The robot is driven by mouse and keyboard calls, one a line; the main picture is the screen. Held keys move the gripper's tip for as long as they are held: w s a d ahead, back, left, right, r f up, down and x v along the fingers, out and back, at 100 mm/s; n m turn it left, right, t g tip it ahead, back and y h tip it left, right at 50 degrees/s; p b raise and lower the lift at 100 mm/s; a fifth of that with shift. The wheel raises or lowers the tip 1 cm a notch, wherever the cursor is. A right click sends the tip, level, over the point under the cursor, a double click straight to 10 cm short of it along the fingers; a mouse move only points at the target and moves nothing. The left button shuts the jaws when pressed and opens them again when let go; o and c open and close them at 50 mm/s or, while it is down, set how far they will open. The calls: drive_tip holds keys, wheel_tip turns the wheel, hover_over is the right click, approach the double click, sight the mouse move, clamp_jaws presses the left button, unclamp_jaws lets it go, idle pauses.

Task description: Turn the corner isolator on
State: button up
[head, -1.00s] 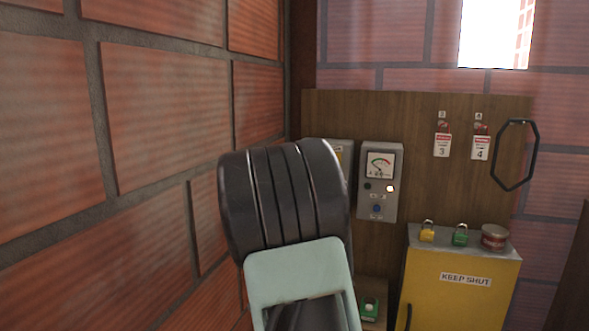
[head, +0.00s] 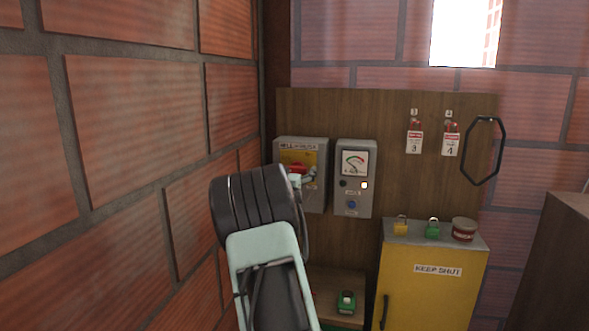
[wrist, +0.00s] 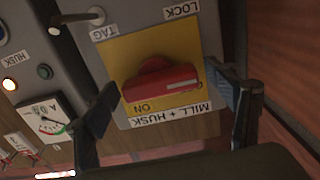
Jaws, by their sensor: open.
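The corner isolator is a grey box (head: 315,196) with a yellow plate and a red handle (head: 296,168), mounted on the wooden board near the brick corner. In the wrist view, which is upside down, its red handle (wrist: 162,84) lies roughly across the yellow plate (wrist: 137,62). The labels "MILL + HUSK", "ON", "LOCK" and "TAG" show around it. My gripper (wrist: 166,94) is open, one finger beside each end of the handle. I cannot tell whether either finger touches it. In the head view my arm hides the box's lower left and most of the gripper.
A grey meter box (head: 353,200) with a dial and lit lamp stands right beside the isolator. Red padlocks with tags hang farther right. A yellow "KEEP SHUT" cabinet (head: 430,296) carries padlocks and a round tin (head: 464,230). The brick wall (head: 130,110) is close on the left.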

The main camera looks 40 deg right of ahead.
drive_tip(key=shift+w+d, duration=0.1)
drive_tip(key=shift+d, duration=0.05)
drive_tip(key=c, duration=1.2)
drive_tip(key=shift+o, duration=0.2)
